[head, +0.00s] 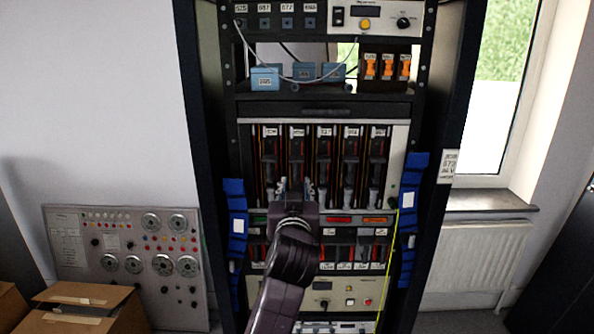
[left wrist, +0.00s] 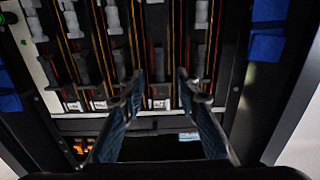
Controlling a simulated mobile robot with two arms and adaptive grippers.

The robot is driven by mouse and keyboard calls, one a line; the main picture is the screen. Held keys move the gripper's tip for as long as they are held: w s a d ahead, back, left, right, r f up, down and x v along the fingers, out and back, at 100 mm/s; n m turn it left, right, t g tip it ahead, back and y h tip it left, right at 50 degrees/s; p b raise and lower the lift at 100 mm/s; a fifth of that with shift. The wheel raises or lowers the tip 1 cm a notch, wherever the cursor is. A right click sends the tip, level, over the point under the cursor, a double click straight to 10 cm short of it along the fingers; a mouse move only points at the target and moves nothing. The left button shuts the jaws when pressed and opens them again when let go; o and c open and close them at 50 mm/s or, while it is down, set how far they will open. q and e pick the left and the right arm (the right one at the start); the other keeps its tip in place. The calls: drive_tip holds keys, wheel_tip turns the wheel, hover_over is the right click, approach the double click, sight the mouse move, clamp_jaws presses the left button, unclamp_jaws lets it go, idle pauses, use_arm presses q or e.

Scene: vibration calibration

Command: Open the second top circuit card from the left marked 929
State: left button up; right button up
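The upper row of circuit cards stands in the rack with white labels along its top. The second top card from the left (head: 297,150) has a small white label too blurred to read surely. My left gripper (head: 295,186) is in front of its lower part, fingers apart and pointing into the rack. The left wrist view is upside down to the head view; there the open fingers (left wrist: 160,82) stand either side of one card's column, with its white label (left wrist: 160,103) showing between them. I cannot tell whether they touch it. My right gripper is not in view.
Blue straps (head: 236,205) hang on both rack sides. A lower card row (head: 340,250) sits below, with a yellow cable (head: 390,265) at its right. Blue boxes (head: 265,78) and orange switches (head: 387,67) are on the shelf above. A dial panel (head: 130,255) and cardboard boxes (head: 80,305) stand left.

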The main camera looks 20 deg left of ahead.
sight(296, 171)
use_arm(q)
drive_tip(key=p+x, duration=0.1)
drive_tip(key=x, duration=0.1)
drive_tip(key=p+x, duration=0.1)
drive_tip(key=x, duration=0.1)
drive_tip(key=r+p+x, duration=0.1)
drive_tip(key=x, duration=0.1)
drive_tip(key=shift+w, duration=0.15)
drive_tip(key=shift+x, duration=0.8)
drive_tip(key=shift+f, duration=0.1)
drive_tip(key=shift+c, duration=0.2)
clamp_jaws()
